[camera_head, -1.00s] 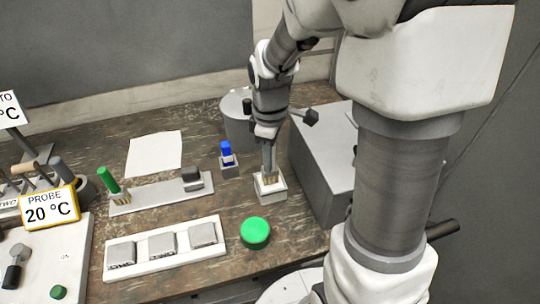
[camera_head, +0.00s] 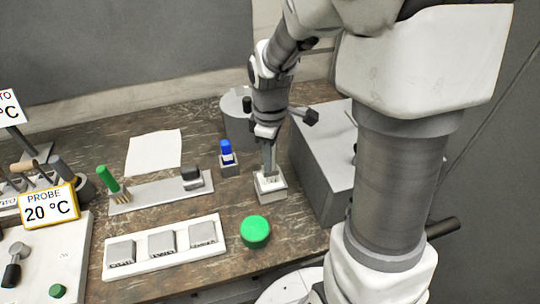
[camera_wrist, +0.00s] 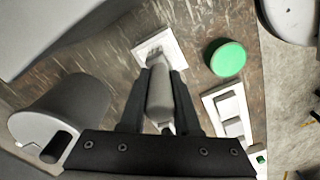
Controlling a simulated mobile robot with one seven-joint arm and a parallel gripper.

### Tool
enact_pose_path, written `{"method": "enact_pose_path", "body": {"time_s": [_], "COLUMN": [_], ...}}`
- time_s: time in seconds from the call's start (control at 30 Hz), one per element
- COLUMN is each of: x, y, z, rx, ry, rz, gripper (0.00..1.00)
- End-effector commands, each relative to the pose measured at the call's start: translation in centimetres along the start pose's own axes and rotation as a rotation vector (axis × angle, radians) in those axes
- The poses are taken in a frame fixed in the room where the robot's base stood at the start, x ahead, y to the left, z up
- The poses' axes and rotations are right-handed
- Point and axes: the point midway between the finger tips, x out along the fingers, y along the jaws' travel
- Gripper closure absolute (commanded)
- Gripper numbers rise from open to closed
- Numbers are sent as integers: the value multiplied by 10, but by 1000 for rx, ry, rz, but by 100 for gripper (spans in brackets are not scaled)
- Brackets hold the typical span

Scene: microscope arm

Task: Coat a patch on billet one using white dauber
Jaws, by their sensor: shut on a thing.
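My gripper (camera_head: 269,168) points down at a small white square holder (camera_head: 270,190). In the wrist view, my gripper (camera_wrist: 158,100) is shut on a pale grey-white handle, apparently the white dauber (camera_wrist: 160,92). Its lower end meets or hides the holder (camera_wrist: 148,46); I cannot tell how deep it sits. Three grey billets (camera_head: 162,242) lie in a row in a white tray (camera_head: 145,262), left of the gripper. Which one is billet one cannot be read. The tray (camera_wrist: 215,104) also shows in the wrist view.
A green round button (camera_head: 255,230) stands between holder and tray. A blue-topped dauber (camera_head: 226,150) stands in a holder behind. A green-handled brush (camera_head: 109,180) and dark block (camera_head: 191,176) are on a grey plate. A grey cylinder (camera_head: 236,125) and large grey box (camera_head: 325,170) flank my arm.

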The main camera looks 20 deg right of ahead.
Motion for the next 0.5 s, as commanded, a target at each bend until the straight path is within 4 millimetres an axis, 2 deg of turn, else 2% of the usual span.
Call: {"method": "enact_pose_path", "body": {"time_s": [0.33,0.5], "x": [2,-4], "y": [-1,-1], "z": [0,0], "rx": [0,0], "ry": [-2,-2], "rz": [-2,-3], "gripper": [100,100]}}
